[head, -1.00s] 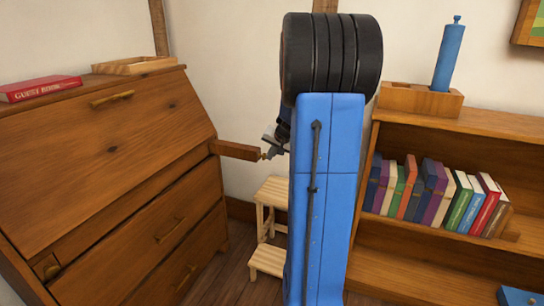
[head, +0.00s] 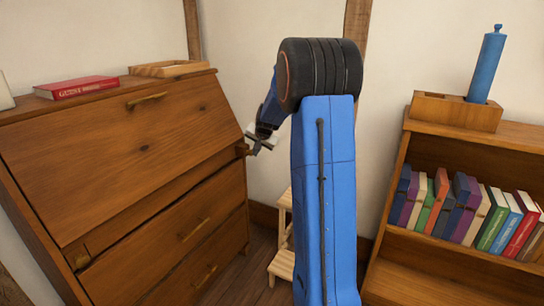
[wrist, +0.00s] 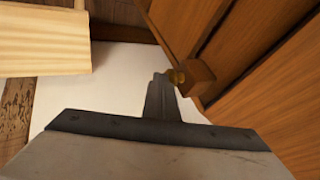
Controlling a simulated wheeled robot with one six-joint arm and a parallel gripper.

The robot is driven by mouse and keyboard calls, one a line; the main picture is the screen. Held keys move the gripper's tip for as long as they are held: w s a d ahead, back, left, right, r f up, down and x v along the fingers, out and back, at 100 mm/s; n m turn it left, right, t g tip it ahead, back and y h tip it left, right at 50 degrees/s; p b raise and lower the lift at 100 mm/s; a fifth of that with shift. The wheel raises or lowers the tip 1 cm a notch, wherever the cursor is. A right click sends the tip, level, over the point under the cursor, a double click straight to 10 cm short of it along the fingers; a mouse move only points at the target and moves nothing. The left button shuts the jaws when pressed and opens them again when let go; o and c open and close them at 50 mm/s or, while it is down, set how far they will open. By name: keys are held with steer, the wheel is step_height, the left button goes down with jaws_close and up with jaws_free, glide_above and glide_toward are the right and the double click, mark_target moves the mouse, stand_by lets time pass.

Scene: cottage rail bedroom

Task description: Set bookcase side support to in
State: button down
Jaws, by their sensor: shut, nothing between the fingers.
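The bookcase side support (head: 243,149) is a wooden bar with a small brass knob on the right side of the wooden bureau (head: 130,160). Only a short stub stands out from the bureau front. In the wrist view the support's end (wrist: 200,77) is a small square block, with the knob on its face. My gripper (wrist: 163,78) is shut and empty, its tip at the knob, touching or nearly so.
A bookcase (head: 455,270) with several books stands at right, a blue cylinder (head: 487,65) in a wooden block on top. A pale wooden step stool (head: 283,262) is on the floor behind my arm. A red book (head: 76,88) and a tray (head: 172,69) lie on the bureau.

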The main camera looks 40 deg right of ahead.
mark_target(246, 149)
steer(key=w, duration=0.1)
steer(key=w+a, duration=0.1)
steer(key=w, duration=0.2)
steer(key=shift+a, duration=0.3)
steer(key=shift+w+a+r, duration=0.1)
steer(key=shift+w+a, duration=0.05)
steer(key=shift+w, duration=0.15)
